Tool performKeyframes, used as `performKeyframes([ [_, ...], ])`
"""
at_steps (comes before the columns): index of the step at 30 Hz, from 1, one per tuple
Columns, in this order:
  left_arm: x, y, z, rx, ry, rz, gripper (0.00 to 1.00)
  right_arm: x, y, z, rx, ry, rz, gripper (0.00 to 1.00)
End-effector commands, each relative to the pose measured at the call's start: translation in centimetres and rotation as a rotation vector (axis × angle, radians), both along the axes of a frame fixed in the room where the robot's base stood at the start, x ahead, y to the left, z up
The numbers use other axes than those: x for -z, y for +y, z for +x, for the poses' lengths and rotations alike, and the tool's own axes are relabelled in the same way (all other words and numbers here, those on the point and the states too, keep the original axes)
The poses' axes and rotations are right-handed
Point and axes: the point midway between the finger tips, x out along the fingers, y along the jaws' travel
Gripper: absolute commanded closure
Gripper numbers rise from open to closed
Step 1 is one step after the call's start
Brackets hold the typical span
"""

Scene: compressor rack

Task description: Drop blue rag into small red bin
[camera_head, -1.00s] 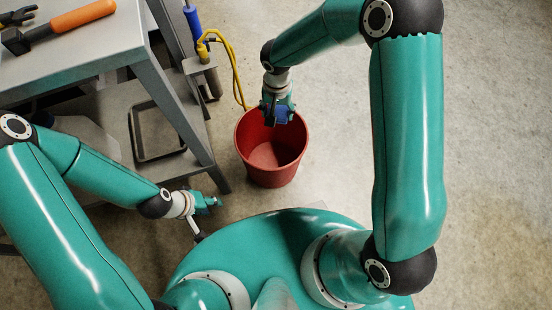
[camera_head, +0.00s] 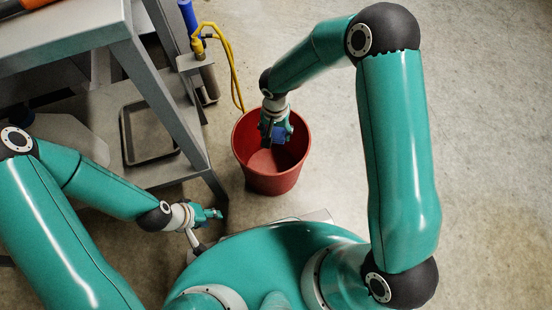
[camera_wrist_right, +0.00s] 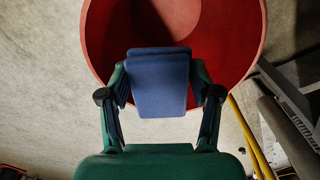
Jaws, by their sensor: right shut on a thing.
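The blue rag (camera_wrist_right: 158,82) is a folded blue block between the fingers of my right gripper (camera_wrist_right: 160,90) in the right wrist view. The right gripper is shut on it; in the head view the gripper (camera_head: 277,132) and a bit of the blue rag (camera_head: 279,133) show over the red bin. The small red bin (camera_head: 272,182) stands upright on the floor with its mouth up. It also shows in the right wrist view (camera_wrist_right: 225,30), behind the rag. My left gripper (camera_head: 213,214) is low at the left of my base, apart from the bin; its fingers are too small to read.
A grey metal table (camera_head: 60,42) with a lower shelf holding a dark tray (camera_head: 150,135) stands left of the bin. A yellow hose (camera_head: 232,70) and a blue-handled tool (camera_head: 188,14) are by its leg. The floor to the right is clear.

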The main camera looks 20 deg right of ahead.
Motion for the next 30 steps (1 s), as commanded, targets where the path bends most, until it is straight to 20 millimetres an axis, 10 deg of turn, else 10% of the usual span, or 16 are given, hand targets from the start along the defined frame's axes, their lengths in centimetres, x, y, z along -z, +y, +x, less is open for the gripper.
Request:
performKeyframes([
  [8,0.1,0.0,0.0,0.0,0.0,0.0,0.6,0.2,0.0,0.0,0.001,-0.001,0.0,0.69],
  [9,0.1,0.0,0.0,0.0,0.0,0.0,0.6,0.2,0.0,0.0,0.001,-0.001,0.0,0.33],
  [14,0.1,0.0,0.0,0.0,0.0,0.0,0.6,0.2,0.0,0.0,0.001,-0.001,0.0,0.07],
  [30,0.0,0.0,0.0,0.0,0.0,0.0,0.6,-1.5,0.0,0.1,0.001,-0.004,0.0,0.07],
])
